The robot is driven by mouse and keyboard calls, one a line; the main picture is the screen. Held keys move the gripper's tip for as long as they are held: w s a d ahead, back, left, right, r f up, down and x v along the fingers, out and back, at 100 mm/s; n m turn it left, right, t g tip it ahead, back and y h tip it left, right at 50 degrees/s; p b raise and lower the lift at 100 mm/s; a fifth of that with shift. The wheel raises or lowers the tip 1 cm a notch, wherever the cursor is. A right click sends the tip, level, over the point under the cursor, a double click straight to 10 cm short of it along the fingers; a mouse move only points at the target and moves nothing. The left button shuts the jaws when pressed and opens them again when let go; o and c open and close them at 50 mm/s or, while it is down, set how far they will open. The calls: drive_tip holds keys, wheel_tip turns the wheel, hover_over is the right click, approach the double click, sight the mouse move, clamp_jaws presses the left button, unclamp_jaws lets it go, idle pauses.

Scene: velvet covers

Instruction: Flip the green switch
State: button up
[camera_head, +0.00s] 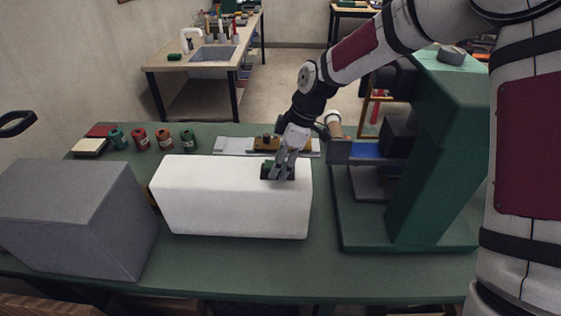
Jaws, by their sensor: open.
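The green switch (265,170) sits in a dark plate on top of the white box (225,205), near its right end. My gripper (281,177) is over the right part of the switch, fingers pointing down. It is open, with no object seen between its fingers. The fingers cover part of the switch, so which way it is tipped cannot be told. Whether a fingertip touches it cannot be told either.
A grey block (65,215) stands left of the white box. A large green machine (440,150) stands at right, close to my arm. Several small spools (140,139) line the back left. The table's front strip (230,275) is clear.

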drive_tip(key=v, duration=1.1)
drive_tip(key=shift+r, duration=0.4)
drive_tip(key=shift+s+d, duration=0.1)
drive_tip(key=s+d+r+m+t+h, duration=0.1)
drive_tip(key=s+d+r+m+t, duration=0.1)
drive_tip(key=s+d+m, duration=0.3)
drive_tip(key=s+d+r+m+t+h, duration=0.1)
drive_tip(key=s+d+r+m, duration=0.4)
drive_tip(key=s, duration=0.8)
drive_tip(key=s+d+r+m+t+h, duration=0.1)
drive_tip(key=s+d+r+m+t, duration=0.1)
drive_tip(key=s+d+r+m, duration=0.2)
drive_tip(key=s+d+m, duration=0.1)
drive_tip(key=s+m, duration=0.2)
drive_tip(key=s, duration=0.2)
drive_tip(key=shift+s+d+m+t+h, duration=0.15)
drive_tip(key=shift+s+m+t+h, duration=0.15)
drive_tip(key=shift+s+h, duration=0.1)
drive_tip(key=shift+r, duration=0.1)
